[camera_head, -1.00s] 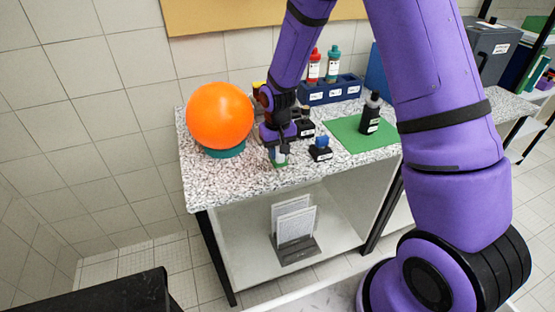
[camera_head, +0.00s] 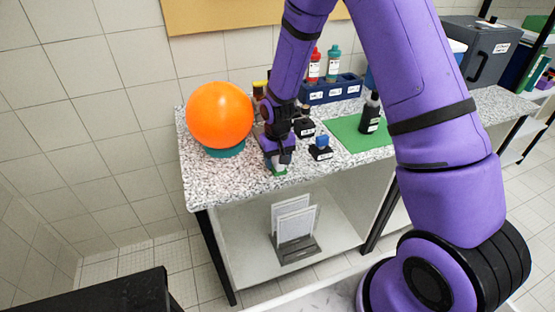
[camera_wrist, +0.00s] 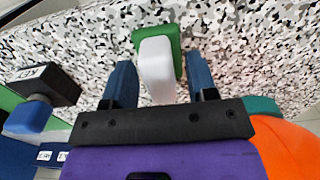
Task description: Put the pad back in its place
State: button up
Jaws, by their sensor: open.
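A block with a white upper part and a green part beneath, which looks like the pad (camera_wrist: 157,68), is between my gripper's fingers in the wrist view. A narrow gap shows on each side of it. My gripper (camera_wrist: 159,66) is open, its fingers straddling the block. In the head view my gripper (camera_head: 278,163) is low over the front edge of the speckled counter (camera_head: 235,177), pointing down. Only a green bit of the pad (camera_head: 279,172) shows below it there. I cannot tell whether the pad rests on the counter.
An orange ball (camera_head: 220,115) sits on a teal ring left of my gripper. To its right are a small black block with a blue top (camera_head: 321,149), a green mat (camera_head: 350,137) and a dark bottle (camera_head: 370,115). A blue bottle rack (camera_head: 332,91) stands behind.

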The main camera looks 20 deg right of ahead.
jog(key=shift+r, duration=0.1)
notch_tip(320, 180, up, 11)
jog(key=shift+w+f, duration=0.15)
jog(key=shift+f, duration=0.05)
jog(key=shift+r, duration=1.1)
notch_tip(320, 180, up, 10)
jog(key=t, duration=0.1)
send_over(277, 157)
jog(key=s+d, duration=0.2)
jog(key=s, duration=0.3)
jog(key=s+d+r+t, duration=0.2)
jog(key=s+d+r, duration=0.1)
jog(key=s+r, duration=0.5)
jog(key=s+d+r+t, duration=0.1)
jog(key=s+r, duration=0.2)
jog(key=s, duration=0.5)
jog(key=s+d+r+t, duration=0.1)
jog(key=s+r, duration=0.2)
jog(key=s, duration=0.5)
jog(key=shift+s+r, duration=0.2)
jog(key=shift+s, duration=0.05)
